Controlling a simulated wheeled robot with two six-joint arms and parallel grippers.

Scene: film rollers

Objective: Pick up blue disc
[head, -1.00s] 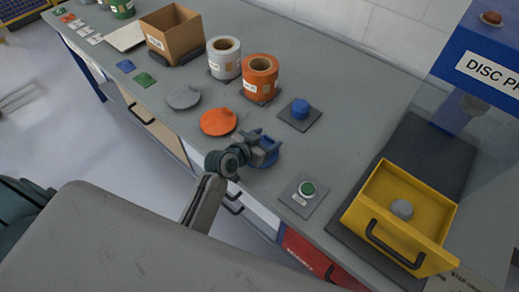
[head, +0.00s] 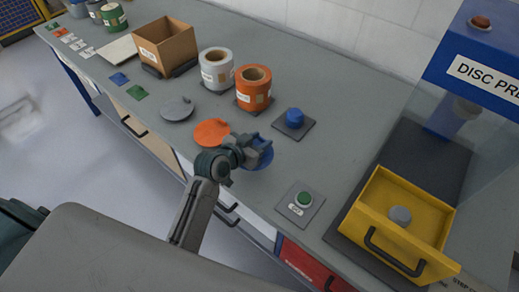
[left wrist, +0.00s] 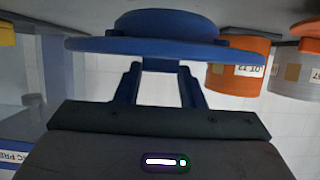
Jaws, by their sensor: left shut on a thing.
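The blue disc (head: 264,161) is at the bench's front edge, between the orange disc and the green button. My left gripper (head: 252,146) is shut on it; the gripper hides part of the disc in the head view. In the left wrist view, the blue fingers (left wrist: 162,66) meet at the disc (left wrist: 100,46), which lies flat across them. It seems slightly above the bench, but the gap is hard to judge. My right gripper is not in view.
Orange disc (head: 211,133) and grey disc (head: 176,109) lie leftward. Orange roll (head: 253,93), white roll (head: 216,70) and a blue cylinder on a dark plate (head: 294,117) stand behind. The green button (head: 303,199) and yellow drawer (head: 428,222) are right.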

